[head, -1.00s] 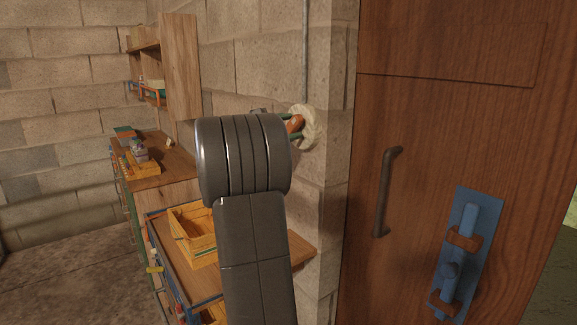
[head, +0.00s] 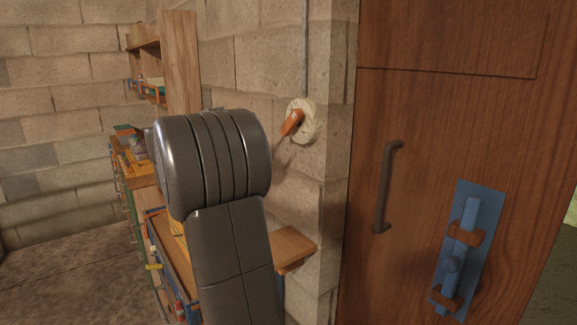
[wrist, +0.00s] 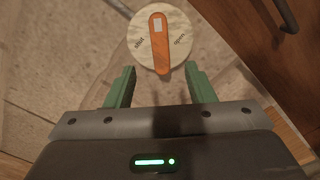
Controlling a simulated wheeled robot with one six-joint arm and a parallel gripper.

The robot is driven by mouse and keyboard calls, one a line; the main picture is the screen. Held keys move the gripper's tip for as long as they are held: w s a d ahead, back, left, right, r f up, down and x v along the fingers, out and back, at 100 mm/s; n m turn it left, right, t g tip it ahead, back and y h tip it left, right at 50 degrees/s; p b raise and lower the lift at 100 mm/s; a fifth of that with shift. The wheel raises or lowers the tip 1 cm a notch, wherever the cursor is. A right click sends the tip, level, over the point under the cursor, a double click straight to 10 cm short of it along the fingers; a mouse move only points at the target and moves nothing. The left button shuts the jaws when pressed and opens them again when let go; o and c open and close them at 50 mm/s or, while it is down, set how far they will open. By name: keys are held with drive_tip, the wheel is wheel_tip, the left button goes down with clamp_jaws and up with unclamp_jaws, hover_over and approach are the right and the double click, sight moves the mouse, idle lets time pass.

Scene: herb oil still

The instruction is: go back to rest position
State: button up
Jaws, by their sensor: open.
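A round cream wall dial (head: 303,135) with an orange lever (head: 291,123) is on the stone wall left of the door. In the wrist view the dial (wrist: 185,50) reads "shut" on the left and "open" on the right. The orange lever (wrist: 159,45) lies between the words, its free end pointing down toward my gripper. My gripper (wrist: 161,71) has its two green fingers apart, one on either side below the lever, with nothing held. Exact clearance from the lever is hard to judge. In the head view my arm hides the gripper.
A brown wooden door (head: 425,110) with a dark handle (head: 385,188) and a blue bolt (head: 466,245) is at the right. A wooden shelf (head: 297,246) lies behind and below my arm. A wall cabinet (head: 180,65) hangs farther back. Bare floor (head: 50,280) is at lower left.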

sight(289, 120)
drive_tip(key=p+x, duration=0.1)
drive_tip(key=x, duration=1.1)
drive_tip(key=shift+r, duration=0.1)
drive_tip(key=shift+r+n+p, duration=0.2)
drive_tip(key=shift+n+p, duration=0.1)
drive_tip(key=shift+p, duration=0.6)
drive_tip(key=shift+a+r+n+p, duration=0.1)
drive_tip(key=shift+a+n+p, duration=0.1)
drive_tip(key=shift+n+p, duration=0.6)
drive_tip(key=n+p, duration=0.2)
drive_tip(key=p, duration=0.1)
drive_tip(key=shift+w+n+p, duration=0.1)
drive_tip(key=shift+n+p, duration=0.6)
drive_tip(key=shift+p, duration=0.05)
drive_tip(key=shift+f, duration=0.2)
